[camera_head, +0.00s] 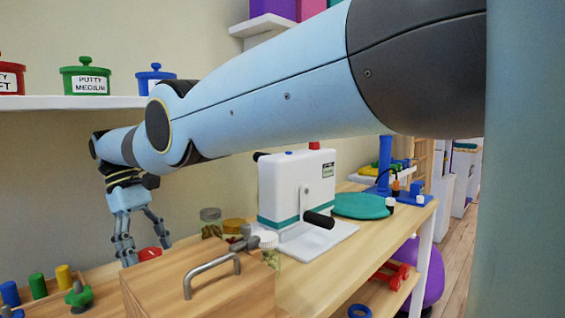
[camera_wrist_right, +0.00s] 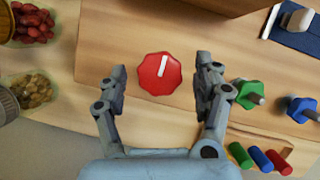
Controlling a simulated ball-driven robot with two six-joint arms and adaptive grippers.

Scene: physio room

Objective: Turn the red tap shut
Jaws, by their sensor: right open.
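The red tap (camera_wrist_right: 160,74) is a red knob with scalloped edges and a white bar on top. In the right wrist view it sits on a wooden surface, between and a little beyond my open fingers. My right gripper (camera_wrist_right: 161,80) is open and empty, with one finger on each side of the tap and no contact that I can see. In the head view my right gripper (camera_head: 141,252) points down behind a wooden box, and the tap (camera_head: 149,254) shows only in part beside its fingers. My left gripper is not in view.
A wooden box with a metal handle (camera_head: 212,268) stands in front of the tap. A green knob (camera_wrist_right: 252,94) and a blue knob (camera_wrist_right: 301,109) are beside it. Jars (camera_wrist_right: 34,88) stand on the other side. A white crank machine (camera_head: 297,190) is to the right.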

